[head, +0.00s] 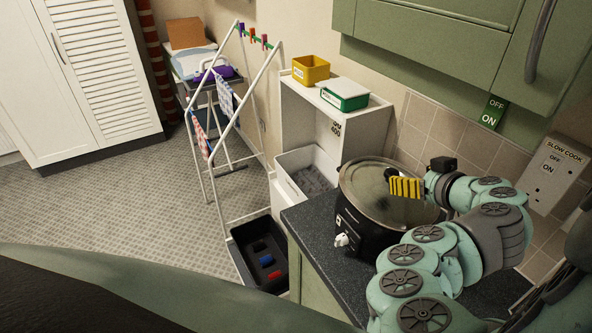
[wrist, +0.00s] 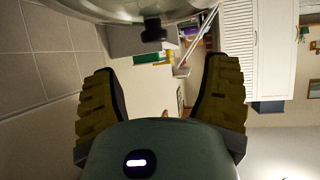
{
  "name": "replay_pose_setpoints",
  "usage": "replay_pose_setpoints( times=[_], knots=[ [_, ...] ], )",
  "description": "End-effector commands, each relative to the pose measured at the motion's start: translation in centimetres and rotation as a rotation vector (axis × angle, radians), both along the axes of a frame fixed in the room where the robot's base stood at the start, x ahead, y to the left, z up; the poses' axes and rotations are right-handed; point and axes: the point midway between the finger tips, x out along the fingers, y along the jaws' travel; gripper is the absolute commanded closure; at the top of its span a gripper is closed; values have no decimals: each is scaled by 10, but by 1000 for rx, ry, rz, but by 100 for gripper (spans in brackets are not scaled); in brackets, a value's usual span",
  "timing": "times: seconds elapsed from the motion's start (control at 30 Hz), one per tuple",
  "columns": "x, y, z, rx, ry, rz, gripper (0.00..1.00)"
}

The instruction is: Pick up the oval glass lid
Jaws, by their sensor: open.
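The oval glass lid (head: 362,190) lies on the black slow cooker (head: 372,236) on the dark worktop. Its dark knob (head: 390,173) partly shows beside my gripper's yellow fingers. My gripper (head: 407,187) is over the lid's right part, its fingers pointing left toward the knob. In the wrist view the lid (wrist: 120,8) fills the top edge, and its black knob (wrist: 152,30) lies just beyond the fingertips, between their lines. My gripper (wrist: 160,68) is open there, with nothing between its yellow pads. My arm hides the cooker's right side.
A white cabinet (head: 296,118) with a yellow bin (head: 311,70) and a green-and-white box (head: 345,94) stands behind the cooker. Green wall cupboards (head: 430,40) overhang the worktop (head: 325,258). A drying rack (head: 215,150) and black crate (head: 262,255) stand left.

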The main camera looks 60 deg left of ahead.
Motion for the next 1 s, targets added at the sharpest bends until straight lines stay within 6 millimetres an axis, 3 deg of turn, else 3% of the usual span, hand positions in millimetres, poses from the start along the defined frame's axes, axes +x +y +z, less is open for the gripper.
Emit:
replay_pose_setpoints(
  times=[0.4,1.0],
  knots=[
    [9,26,-14,1,-1,-3,25],
    [16,41,-26,1,1,-4,25]
  ],
)
